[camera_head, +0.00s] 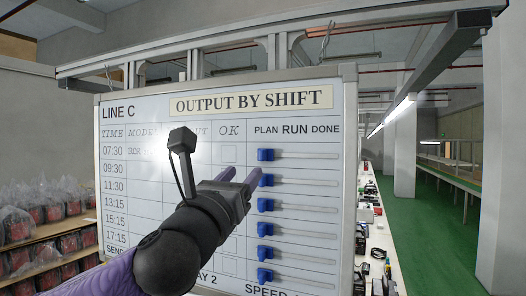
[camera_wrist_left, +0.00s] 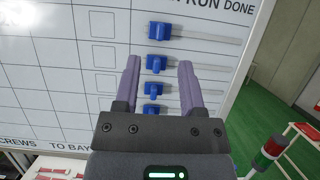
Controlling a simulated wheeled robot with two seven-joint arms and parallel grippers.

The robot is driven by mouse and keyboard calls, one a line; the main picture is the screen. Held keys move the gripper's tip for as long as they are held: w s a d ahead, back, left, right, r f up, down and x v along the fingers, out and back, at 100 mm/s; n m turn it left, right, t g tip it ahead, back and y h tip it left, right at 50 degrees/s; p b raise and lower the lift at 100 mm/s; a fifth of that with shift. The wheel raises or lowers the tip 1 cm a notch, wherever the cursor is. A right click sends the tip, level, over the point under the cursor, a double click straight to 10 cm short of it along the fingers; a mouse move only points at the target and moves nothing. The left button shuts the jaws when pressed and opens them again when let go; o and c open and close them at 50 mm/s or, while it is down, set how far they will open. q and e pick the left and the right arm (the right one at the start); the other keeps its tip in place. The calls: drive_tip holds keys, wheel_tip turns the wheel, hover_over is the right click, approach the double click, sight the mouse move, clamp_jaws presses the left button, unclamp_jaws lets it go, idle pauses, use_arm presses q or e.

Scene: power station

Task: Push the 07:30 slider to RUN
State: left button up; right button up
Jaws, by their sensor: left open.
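The blue 07:30 slider (camera_head: 265,155) is the top one in the column on the white board, at the left end of its track, under PLAN. RUN is printed to its right, above the track (camera_head: 305,155). In the left wrist view the top blue slider (camera_wrist_left: 165,30) shows beyond my fingertips. My left gripper (camera_head: 240,175) is open and empty, with two purple fingers pointing at the board. Its fingertips appear lower and left of the 07:30 slider, near the second slider (camera_head: 267,180). I cannot tell whether they touch the board. My right gripper is out of view.
Several more blue sliders (camera_head: 265,229) stand in a column below, all at the left ends of their tracks. A metal frame (camera_head: 350,180) edges the board. Shelves with bagged red items (camera_head: 50,215) stand at left. A green aisle (camera_head: 430,240) is clear at right.

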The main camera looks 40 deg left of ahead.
sight(261, 154)
use_arm(q)
drive_tip(key=p+x, duration=0.5)
drive_tip(key=x, duration=0.1)
drive_tip(key=shift+p, duration=0.3)
drive_tip(key=shift+w+a+r, duration=0.15)
drive_tip(key=shift+w+r, duration=0.1)
drive_tip(key=shift+w, duration=0.5)
clamp_jaws()
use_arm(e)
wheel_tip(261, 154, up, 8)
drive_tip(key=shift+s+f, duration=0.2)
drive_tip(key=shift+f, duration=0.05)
use_arm(q)
drive_tip(key=shift+s, duration=0.1)
